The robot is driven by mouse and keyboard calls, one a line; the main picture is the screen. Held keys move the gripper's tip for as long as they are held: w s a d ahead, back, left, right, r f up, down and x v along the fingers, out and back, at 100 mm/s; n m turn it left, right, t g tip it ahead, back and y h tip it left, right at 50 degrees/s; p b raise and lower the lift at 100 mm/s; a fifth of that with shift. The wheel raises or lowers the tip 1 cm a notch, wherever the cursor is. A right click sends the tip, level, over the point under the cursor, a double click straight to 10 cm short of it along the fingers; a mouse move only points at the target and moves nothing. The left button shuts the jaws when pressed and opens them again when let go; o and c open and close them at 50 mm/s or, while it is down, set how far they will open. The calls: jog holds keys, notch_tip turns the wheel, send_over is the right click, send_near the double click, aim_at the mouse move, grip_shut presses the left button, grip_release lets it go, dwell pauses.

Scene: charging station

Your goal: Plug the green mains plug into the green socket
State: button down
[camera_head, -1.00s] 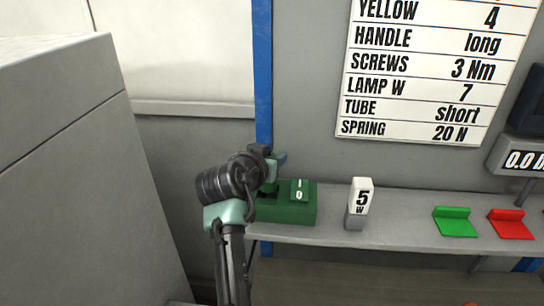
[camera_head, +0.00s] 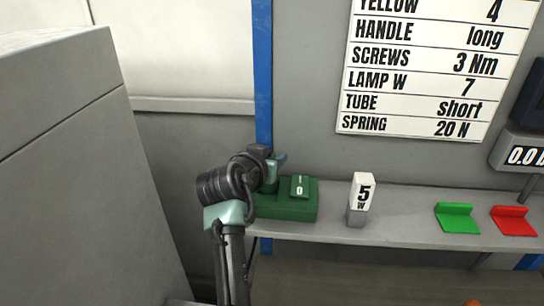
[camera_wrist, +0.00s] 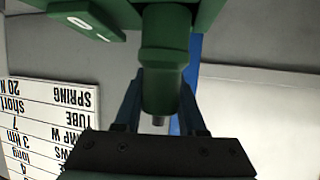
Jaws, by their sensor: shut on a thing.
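The green mains plug (camera_wrist: 163,75) is between the two blue fingers of my gripper (camera_wrist: 158,98) in the wrist view, its narrow tail pointing back towards the wrist. Its far end meets the green socket block (camera_wrist: 207,14) in the picture; I cannot tell whether it is seated. In the head view my gripper (camera_head: 276,160) is over the left part of the green socket block (camera_head: 288,209), which stands on the shelf. A raised I/0 switch (camera_head: 299,187) sits on the block's right part. The wrist view shows this switch (camera_wrist: 87,20) too. My arm hides the block's left end.
Green (camera_head: 457,217) and red (camera_head: 514,220) angled pieces lie farther right. A blue post (camera_head: 263,80) rises behind my gripper. A large grey cabinet (camera_head: 60,190) stands at left.

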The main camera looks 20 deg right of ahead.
jog(key=shift+f+b, duration=0.65)
jog(key=shift+f, duration=0.25)
jog(key=shift+c, duration=2)
grip_release()
jog(key=shift+s, duration=0.1)
jog(key=b+v, duration=0.3)
jog(key=v, duration=1)
jog(key=shift+r, duration=0.15)
